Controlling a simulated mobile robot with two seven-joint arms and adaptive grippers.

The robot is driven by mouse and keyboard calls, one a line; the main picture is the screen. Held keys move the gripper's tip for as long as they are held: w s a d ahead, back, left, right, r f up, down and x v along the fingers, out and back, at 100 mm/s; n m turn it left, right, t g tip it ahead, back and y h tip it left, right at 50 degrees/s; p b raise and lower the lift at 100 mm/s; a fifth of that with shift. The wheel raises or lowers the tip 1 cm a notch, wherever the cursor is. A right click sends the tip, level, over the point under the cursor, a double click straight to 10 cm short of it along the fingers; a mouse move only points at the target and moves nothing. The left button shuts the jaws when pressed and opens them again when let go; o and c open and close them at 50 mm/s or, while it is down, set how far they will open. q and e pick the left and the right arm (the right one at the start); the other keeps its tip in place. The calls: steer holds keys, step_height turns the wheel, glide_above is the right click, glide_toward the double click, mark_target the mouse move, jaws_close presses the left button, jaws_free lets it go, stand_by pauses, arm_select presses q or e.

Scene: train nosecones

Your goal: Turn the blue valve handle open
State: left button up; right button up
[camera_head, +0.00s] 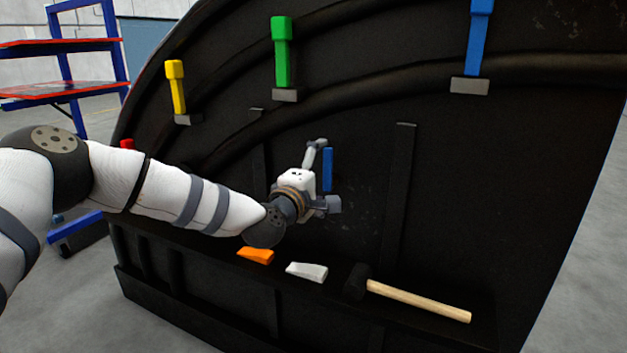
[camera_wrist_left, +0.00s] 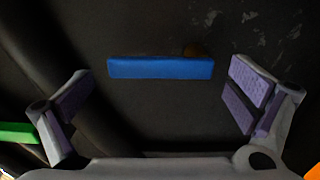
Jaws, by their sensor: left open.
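The blue valve handle (camera_head: 327,168) is a short bar standing upright on the black nosecone panel (camera_head: 460,160). My left gripper (camera_head: 324,176) is in front of it, with one finger above and one below. In the left wrist view the handle (camera_wrist_left: 160,67) lies lengthwise across the gap between the two spread fingers (camera_wrist_left: 160,92). There is clear space between each end of the bar and the finger pads. A small brown part (camera_wrist_left: 193,50) shows at the handle's edge. My left gripper is open and empty. My right gripper is out of view.
Yellow (camera_head: 177,88), green (camera_head: 281,55) and larger blue (camera_head: 477,40) handles sit higher on the panel. An orange wedge (camera_head: 256,256), a white wedge (camera_head: 307,271) and a hammer (camera_head: 415,299) lie on the ledge below. A red-and-blue shelf rack (camera_head: 60,90) stands left.

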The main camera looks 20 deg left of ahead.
arm_select(q)
steer(key=s, duration=0.9)
steer(key=shift+s+a, duration=0.2)
steer(key=shift+s, duration=0.05)
steer(key=s+d+f+m+g+h+p, duration=0.2)
steer(key=s+d+f+m+g, duration=0.3)
steer(key=s+f, duration=0.65)
steer(key=s+d+f+m+g+h+p, duration=0.15)
steer(key=s+d+f+m+g, duration=0.35)
steer(key=s+f, duration=0.6)
steer(key=s+a+f+m+g+y+p, duration=0.1)
steer(key=s+a+m+g, duration=0.1)
steer(key=s, duration=0.8)
steer(key=s+a+f+m+g+y+p, duration=0.1)
steer(key=s+g, duration=0.4)
steer(key=s, duration=0.6)
steer(key=s+a+f+m+g+y+p, duration=0.2)
steer(key=s+a+m+g, duration=0.1)
steer(key=s, duration=0.8)
steer(key=shift+a+f+m, duration=0.35)
steer(key=shift+a+m, duration=0.3)
steer(key=shift+m, duration=0.05)
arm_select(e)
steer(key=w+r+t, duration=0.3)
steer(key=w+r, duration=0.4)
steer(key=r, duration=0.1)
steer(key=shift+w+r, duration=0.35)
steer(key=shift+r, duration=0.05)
